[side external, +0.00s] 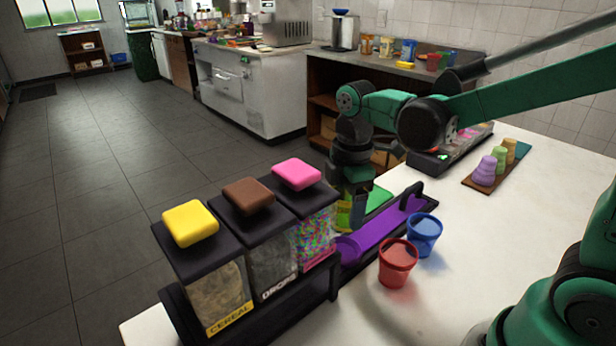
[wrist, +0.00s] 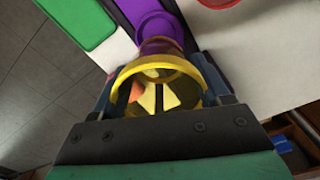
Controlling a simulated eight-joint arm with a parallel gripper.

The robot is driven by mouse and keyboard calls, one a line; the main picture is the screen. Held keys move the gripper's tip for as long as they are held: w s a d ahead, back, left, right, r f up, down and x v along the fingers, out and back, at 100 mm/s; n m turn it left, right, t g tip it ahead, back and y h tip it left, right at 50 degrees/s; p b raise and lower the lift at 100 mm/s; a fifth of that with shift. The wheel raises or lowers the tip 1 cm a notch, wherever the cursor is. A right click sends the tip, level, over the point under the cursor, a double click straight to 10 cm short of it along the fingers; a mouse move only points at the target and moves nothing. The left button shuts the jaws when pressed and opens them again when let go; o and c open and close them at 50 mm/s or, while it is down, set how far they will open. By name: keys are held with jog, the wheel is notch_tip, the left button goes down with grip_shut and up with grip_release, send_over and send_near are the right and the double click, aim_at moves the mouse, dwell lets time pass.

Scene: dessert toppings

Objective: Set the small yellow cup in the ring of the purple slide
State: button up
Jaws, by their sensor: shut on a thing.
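The small yellow cup (wrist: 134,71) is see-through and sits between the jaws of my gripper (wrist: 160,88), which is shut on it. In the side external view, my gripper (side external: 350,205) points down behind the toppings dispensers, and the cup (side external: 343,216) shows as a yellow patch, partly hidden. The purple slide (side external: 392,226) slopes beside it, with its ring (side external: 347,250) at the lower end. In the wrist view, the ring (wrist: 160,45) lies just beyond the cup's rim, below the slide (wrist: 152,14). I cannot tell whether cup and ring touch.
Dispensers with yellow (side external: 190,222), brown (side external: 248,196) and pink (side external: 297,173) lids stand close in front of my gripper. A red cup (side external: 397,262) and a blue cup (side external: 424,234) stand right of the slide.

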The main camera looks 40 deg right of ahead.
jog(key=shift+f, duration=3.5)
jog(key=shift+f, duration=0.1)
jog(key=o, duration=1.2)
